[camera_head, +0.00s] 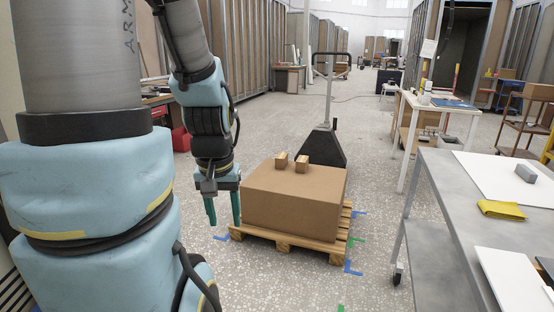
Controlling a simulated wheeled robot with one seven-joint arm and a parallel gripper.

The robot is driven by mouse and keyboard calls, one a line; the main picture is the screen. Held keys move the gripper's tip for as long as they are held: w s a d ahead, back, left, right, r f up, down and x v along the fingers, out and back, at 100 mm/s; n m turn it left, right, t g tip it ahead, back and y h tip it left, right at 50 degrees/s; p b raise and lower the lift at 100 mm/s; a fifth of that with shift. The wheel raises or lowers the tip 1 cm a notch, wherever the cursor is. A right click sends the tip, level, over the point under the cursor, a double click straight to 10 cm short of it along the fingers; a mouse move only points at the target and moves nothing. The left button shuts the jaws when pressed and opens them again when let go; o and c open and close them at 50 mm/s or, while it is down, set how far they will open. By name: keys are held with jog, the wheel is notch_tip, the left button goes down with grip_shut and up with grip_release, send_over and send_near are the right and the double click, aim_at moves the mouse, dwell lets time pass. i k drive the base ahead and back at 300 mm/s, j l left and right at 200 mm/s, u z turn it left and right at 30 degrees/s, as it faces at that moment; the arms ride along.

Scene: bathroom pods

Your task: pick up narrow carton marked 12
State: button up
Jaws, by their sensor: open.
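Two small brown cartons sit on top of a large cardboard box (290,205): a left carton (281,160) and a right carton (302,164). They stand a little apart near the back of the box top. No number is readable on either, so I cannot tell which is marked 12. My gripper (223,222) points down with green fingers spread apart and empty. In the picture it is just left of the large box and lower than the two cartons. My arm hides part of the left side of the scene.
The large box rests on a wooden pallet (283,247) with blue and green floor marks around it. A pallet jack (322,145) stands behind. A grey metal table (450,192) with a yellow item (502,210) is at right. Speckled floor is clear between pallet and table.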

aim_at(302, 162)
jog(key=i+z, duration=0.2)
jog(key=i, duration=1.25)
jog(key=i+z, duration=0.15)
jog(key=z, duration=0.15)
jog(key=i+j+z, duration=0.1)
jog(key=z, duration=0.2)
jog(key=i, duration=0.45)
jog(key=i+u, duration=0.15)
jog(key=u, duration=0.2)
jog(key=i+u, duration=0.2)
jog(key=u, duration=0.2)
jog(key=i+l+u, duration=0.15)
jog(key=u, duration=1)
